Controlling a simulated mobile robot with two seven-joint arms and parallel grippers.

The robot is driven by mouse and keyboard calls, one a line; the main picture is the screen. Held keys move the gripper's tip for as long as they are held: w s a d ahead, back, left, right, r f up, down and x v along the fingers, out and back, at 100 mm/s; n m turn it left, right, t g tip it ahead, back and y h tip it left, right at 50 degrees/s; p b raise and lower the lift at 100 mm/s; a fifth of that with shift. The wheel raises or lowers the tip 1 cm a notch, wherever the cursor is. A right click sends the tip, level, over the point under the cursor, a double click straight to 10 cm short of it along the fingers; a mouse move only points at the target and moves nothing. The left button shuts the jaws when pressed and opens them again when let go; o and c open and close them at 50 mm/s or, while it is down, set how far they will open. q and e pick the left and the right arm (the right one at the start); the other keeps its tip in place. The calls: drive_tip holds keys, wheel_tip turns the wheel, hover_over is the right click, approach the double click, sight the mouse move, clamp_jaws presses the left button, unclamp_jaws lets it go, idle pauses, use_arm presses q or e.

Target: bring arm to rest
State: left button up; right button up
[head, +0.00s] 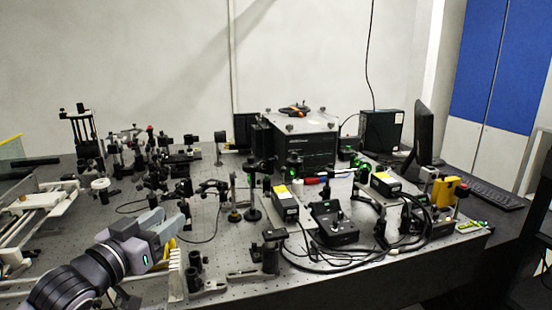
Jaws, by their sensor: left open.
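My left arm comes in from the lower left in the head view. Its left gripper (178,232) is over the near left part of the optical bench (345,275). The gripper is open, and I see nothing held between its fingers. The fingertips are small and partly hidden by the gripper body. My right gripper is not in view.
Several optical mounts (115,158) crowd the bench's back left. A black spectrometer box (305,145) stands at the back. A black control box (333,224) with cables lies at the right. Dark posts (271,252) stand right of my gripper. A monitor (424,132) stands far right.

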use_arm(q)
drive_tip(key=s+f+g+y, duration=0.1)
drive_tip(key=s+f, duration=0.2)
drive_tip(key=f, duration=0.4)
drive_tip(key=s+d+f+n+g, duration=0.1)
drive_tip(key=s+f, duration=0.3)
drive_tip(key=f, duration=0.4)
drive_tip(key=s+f+g+y, duration=0.1)
drive_tip(key=s+f, duration=0.2)
drive_tip(key=f, duration=0.4)
drive_tip(key=s+f+g+y, duration=0.2)
drive_tip(key=s+f+g, duration=0.1)
drive_tip(key=s+f, duration=1.1)
drive_tip(key=s, duration=0.3)
drive_tip(key=shift+a+n, duration=0.3)
drive_tip(key=shift+n, duration=0.1)
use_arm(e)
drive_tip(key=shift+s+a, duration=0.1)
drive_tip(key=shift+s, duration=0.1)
use_arm(q)
drive_tip(key=shift+d+f, duration=0.1)
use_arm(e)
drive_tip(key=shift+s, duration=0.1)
